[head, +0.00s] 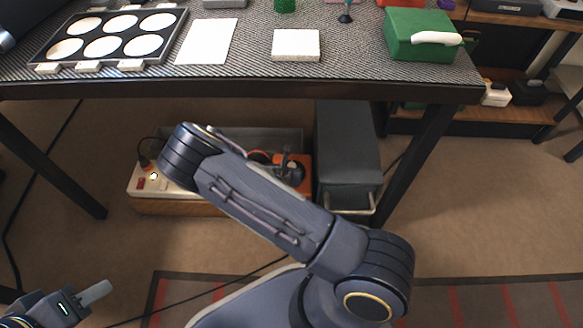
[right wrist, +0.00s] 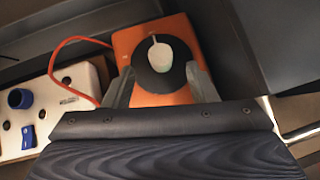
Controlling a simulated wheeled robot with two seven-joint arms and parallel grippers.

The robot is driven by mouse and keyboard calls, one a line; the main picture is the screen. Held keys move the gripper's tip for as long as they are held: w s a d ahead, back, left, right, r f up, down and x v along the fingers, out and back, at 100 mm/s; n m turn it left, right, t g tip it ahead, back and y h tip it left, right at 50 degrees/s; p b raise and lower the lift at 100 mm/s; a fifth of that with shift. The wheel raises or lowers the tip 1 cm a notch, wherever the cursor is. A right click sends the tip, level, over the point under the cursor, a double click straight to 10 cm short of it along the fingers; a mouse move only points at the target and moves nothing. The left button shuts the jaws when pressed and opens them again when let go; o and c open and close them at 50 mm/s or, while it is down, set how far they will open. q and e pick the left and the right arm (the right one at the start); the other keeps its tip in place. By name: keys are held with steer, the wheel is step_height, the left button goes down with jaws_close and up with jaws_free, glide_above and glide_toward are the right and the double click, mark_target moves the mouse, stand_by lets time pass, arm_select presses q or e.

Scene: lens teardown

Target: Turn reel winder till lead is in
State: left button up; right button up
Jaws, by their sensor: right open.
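The reel winder shows in the right wrist view as a black round disc (right wrist: 160,75) with a pale, green-tinged knob (right wrist: 160,54), on an orange case (right wrist: 151,38). An orange-red lead (right wrist: 73,42) loops out from the case's left side and down. My right gripper (right wrist: 161,88) is open, one finger at each side of the disc; contact is unclear. In the head view the orange case (head: 306,181) is partly hidden behind my right arm, under the table. My left gripper (head: 95,292) is low at the left, well away from the reel; its opening is unclear.
The table edge (head: 230,90) is above, with a table leg (head: 420,155) at right.

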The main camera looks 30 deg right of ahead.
steer(key=b+x, duration=0.2)
steer(key=x, duration=0.3)
steer(key=shift+d+f, duration=0.15)
steer(key=shift+f, duration=0.15)
steer(key=shift+w+d+f+b, duration=0.3)
steer(key=shift+w+f, duration=0.05)
steer(key=shift+w, duration=0.05)
steer(key=c, duration=1)
